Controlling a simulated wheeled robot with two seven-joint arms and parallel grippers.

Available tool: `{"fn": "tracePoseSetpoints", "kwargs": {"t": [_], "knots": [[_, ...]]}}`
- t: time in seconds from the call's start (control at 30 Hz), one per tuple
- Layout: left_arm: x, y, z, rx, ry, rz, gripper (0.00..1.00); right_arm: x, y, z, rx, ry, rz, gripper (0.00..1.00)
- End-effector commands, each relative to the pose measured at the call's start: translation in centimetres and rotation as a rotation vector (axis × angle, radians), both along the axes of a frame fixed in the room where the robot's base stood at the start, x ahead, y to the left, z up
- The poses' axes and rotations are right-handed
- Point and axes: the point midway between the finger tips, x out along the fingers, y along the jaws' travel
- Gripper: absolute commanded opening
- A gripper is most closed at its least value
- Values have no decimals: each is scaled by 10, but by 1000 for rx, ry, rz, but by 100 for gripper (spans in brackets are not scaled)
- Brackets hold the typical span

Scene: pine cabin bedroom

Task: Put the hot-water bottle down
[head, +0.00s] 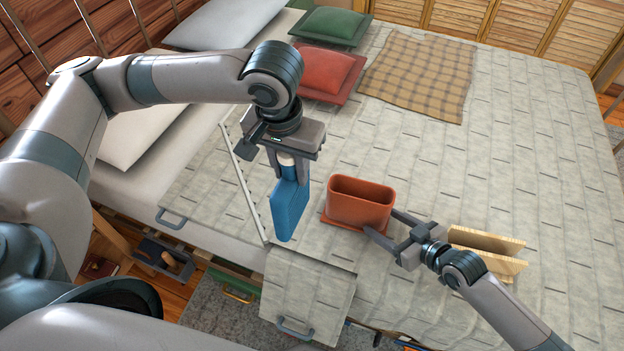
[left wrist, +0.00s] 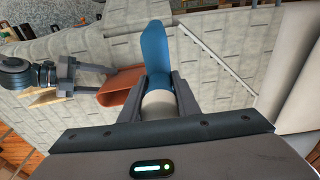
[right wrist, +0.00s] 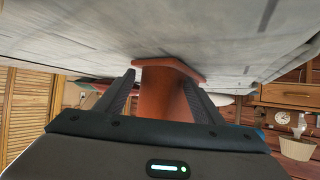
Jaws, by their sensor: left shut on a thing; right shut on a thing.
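The blue hot-water bottle (head: 289,208) hangs from my left gripper (head: 287,165), which is shut on its pale neck. In the left wrist view the bottle (left wrist: 155,48) extends away from the jaws. It is held near the bed's front edge, left of a terracotta-red open container (head: 358,203). The container stands on the bed quilt on a flat base, and I see nothing in its opening. My right gripper (head: 384,226) is shut on the container's right end. The right wrist view shows the container (right wrist: 162,92) between the fingers.
A thin white rail (head: 243,180) runs left of the bottle. Red (head: 325,71) and green (head: 331,22) cushions and a plaid blanket (head: 420,77) lie farther back. The quilt at right is clear.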

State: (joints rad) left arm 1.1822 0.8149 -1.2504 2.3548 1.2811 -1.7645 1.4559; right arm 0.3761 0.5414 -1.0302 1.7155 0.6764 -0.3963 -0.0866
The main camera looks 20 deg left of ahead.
Motion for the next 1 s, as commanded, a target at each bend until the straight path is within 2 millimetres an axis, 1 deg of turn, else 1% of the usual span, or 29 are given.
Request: {"fn": "tracePoseSetpoints", "kwargs": {"t": [0.13, 0.27, 0.37, 0.5, 0.7, 0.77, 0.8, 1.0], "knots": [[4, 0, 1, 0, -1, 8, 0, 0, 0, 0, 0, 0, 0, 36], [17, 1, 3, 0, -2, 36, 0, 0, 0, 0, 0, 0, 0, 36], [36, 4, 6, -1, -2, 75, 0, 0, 0, 0, 0, 0, 0, 36], [66, 11, 13, -2, -2, 142, 0, 0, 0, 0, 0, 0, 0, 35], [105, 14, 27, -3, -2, 128, 0, 0, 0, 0, 0, 0, 0, 35], [115, 16, 31, -3, -2, 126, 0, 0, 0, 0, 0, 0, 0, 35], [119, 15, 33, -3, -1, 109, 0, 0, 0, 0, 0, 0, 0, 35], [119, -5, 38, -4, -1, -98, 0, 0, 0, 0, 0, 0, 0, 35]]}}
